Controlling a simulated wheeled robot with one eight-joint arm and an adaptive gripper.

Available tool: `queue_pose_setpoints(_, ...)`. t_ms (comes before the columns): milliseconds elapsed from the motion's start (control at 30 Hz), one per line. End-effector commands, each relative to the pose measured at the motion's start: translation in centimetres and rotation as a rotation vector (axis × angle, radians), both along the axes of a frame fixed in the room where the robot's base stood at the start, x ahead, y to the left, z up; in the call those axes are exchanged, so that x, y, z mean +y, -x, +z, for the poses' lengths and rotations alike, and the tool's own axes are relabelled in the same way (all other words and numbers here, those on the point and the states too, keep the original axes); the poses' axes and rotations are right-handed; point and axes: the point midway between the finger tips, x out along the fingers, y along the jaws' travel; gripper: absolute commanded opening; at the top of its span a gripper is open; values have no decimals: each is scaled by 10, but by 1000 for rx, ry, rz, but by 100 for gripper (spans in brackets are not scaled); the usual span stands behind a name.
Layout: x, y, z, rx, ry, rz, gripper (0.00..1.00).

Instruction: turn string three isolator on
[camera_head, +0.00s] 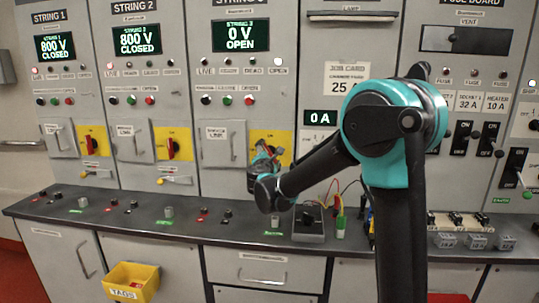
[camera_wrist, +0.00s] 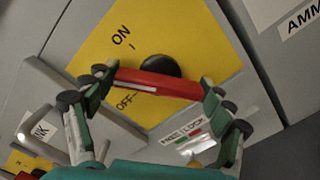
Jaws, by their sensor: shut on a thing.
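The string three isolator is a red handle (camera_wrist: 165,84) on a black hub, on a yellow plate (camera_wrist: 185,32) with ON and OFF marks. In the wrist view its white-striped left end lies between the ON and OFF marks. My gripper (camera_wrist: 160,83) is shut on the handle, with one finger at each end. In the head view my gripper (camera_head: 266,158) is in front of string three's yellow plate (camera_head: 287,139) and hides most of the handle. The string three display (camera_head: 240,35) reads 0 V OPEN.
Strings one and two, left, have red handles (camera_head: 91,144) (camera_head: 173,147) and read 800 V CLOSED. A service link cover (camera_head: 222,146) with a bar handle is left of my gripper. A bench ledge (camera_head: 150,225) with small controls runs below. A yellow tags bin (camera_head: 131,283) hangs under it.

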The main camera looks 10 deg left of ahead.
Motion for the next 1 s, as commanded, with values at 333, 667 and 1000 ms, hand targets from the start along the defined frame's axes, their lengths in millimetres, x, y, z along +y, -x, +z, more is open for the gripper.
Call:
queue_pose_setpoints(333,0,0,-1,-11,-315,0,53)
queue_pose_setpoints(667,-1,0,-1,-18,-531,0,53)
queue_pose_setpoints(1000,-1,0,-1,-21,-621,-1,53)
